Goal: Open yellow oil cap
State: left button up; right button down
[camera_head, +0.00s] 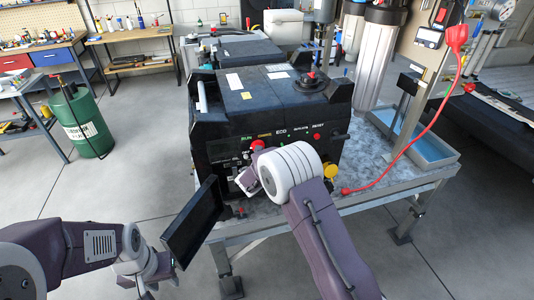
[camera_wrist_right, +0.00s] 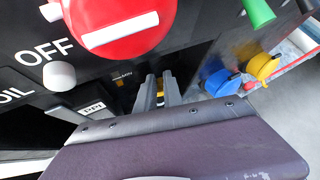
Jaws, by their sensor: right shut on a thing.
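The black generator (camera_head: 255,105) stands on a metal-framed table. My right arm reaches its front face and hides part of it in the head view. In the right wrist view my right gripper (camera_wrist_right: 160,88) points into a dark recess below the red OFF knob.
In the right wrist view a blue cap (camera_wrist_right: 220,80) and another yellow cap (camera_wrist_right: 263,66) are right of the fingers. A red knob (camera_wrist_right: 110,25) is above. A green drum (camera_head: 85,122) stands on the floor at left. A red cable (camera_head: 425,133) hangs at right.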

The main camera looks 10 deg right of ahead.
jog(key=w+r+g+p, duration=0.1)
jog(key=p, duration=0.6)
jog(key=shift+g, duration=0.4)
pick_arm(q)
notch_tip(320, 180, up, 11)
jog(key=p, duration=0.1)
jog(key=shift+p, duration=0.3)
pick_arm(e)
jog(key=shift+f+n, duration=0.25)
jog(key=shift+n, duration=0.05)
pick_arm(q)
jog(key=shift+f, duration=0.15)
pick_arm(e)
jog(key=c, duration=1.5)
grip_release()
